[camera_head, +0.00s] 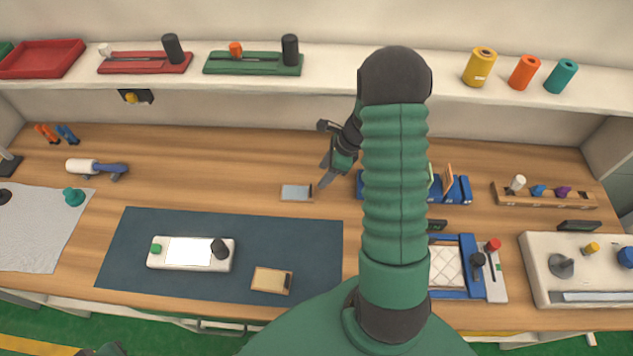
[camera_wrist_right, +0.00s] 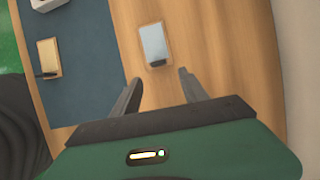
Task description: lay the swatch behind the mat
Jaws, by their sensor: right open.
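A light grey-blue swatch (camera_head: 296,192) with a dark clip or tab at one end lies flat on the wooden bench, just behind the dark blue mat (camera_head: 200,285). A tan swatch-like piece (camera_head: 271,280) lies on the mat near its right front. My right gripper (camera_head: 321,155) is open and empty, above the bench behind and right of the grey-blue swatch. In the right wrist view the swatch (camera_wrist_right: 152,42) lies beyond the open fingertips (camera_wrist_right: 160,77), apart from them; the mat (camera_wrist_right: 92,70) is to the left. My left gripper is not clearly seen.
A white device (camera_head: 190,253) sits on the mat. A blue rack (camera_head: 455,190) and a blue tray (camera_head: 468,250) stand to the right, partly hidden by my arm. A roller (camera_head: 95,168) lies at the left. The bench behind the mat is mostly clear.

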